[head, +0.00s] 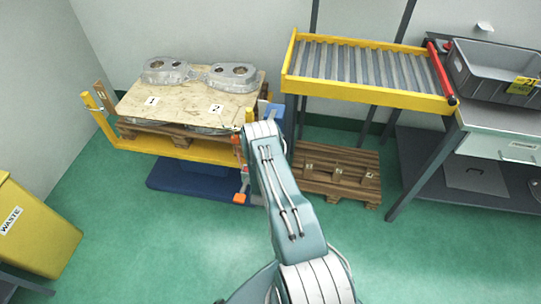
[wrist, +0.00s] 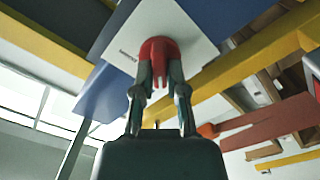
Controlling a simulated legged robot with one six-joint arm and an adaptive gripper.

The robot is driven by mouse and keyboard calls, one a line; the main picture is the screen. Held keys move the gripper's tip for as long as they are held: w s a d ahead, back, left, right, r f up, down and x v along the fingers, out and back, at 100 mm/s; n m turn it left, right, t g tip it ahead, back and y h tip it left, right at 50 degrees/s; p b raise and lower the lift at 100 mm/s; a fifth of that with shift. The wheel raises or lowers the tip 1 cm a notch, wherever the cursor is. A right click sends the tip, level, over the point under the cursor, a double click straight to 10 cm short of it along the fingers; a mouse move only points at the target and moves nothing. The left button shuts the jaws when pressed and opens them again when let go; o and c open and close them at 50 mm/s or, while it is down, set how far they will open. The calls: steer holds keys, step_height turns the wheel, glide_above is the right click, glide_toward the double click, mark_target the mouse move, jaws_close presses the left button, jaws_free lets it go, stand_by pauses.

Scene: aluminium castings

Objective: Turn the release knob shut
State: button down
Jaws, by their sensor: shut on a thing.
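The red release knob (wrist: 158,46) shows in the wrist view, set on a white plate (wrist: 185,25) with small dark lettering. My gripper (wrist: 160,75) is shut on the knob, with one finger on each side of it. The fingers cover part of the knob's lower edge. In the head view my arm reaches to the right end of the yellow lift table (head: 180,148). My gripper and the knob are hidden there behind the arm. I cannot tell the knob's turn angle.
Two aluminium castings (head: 166,71) (head: 232,75) lie on a board (head: 180,104) on the lift table. A roller conveyor (head: 365,68), a pallet (head: 335,172) and a grey crate (head: 495,72) stand to the right. A yellow waste bin (head: 35,228) is at left. Green floor in front is clear.

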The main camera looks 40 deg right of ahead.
steer(key=c, duration=0.7)
jaws_free()
steer(key=shift+w+a, duration=0.1)
steer(key=shift+w, duration=0.05)
steer(key=v, duration=1.2)
steer(key=shift+f, duration=0.1)
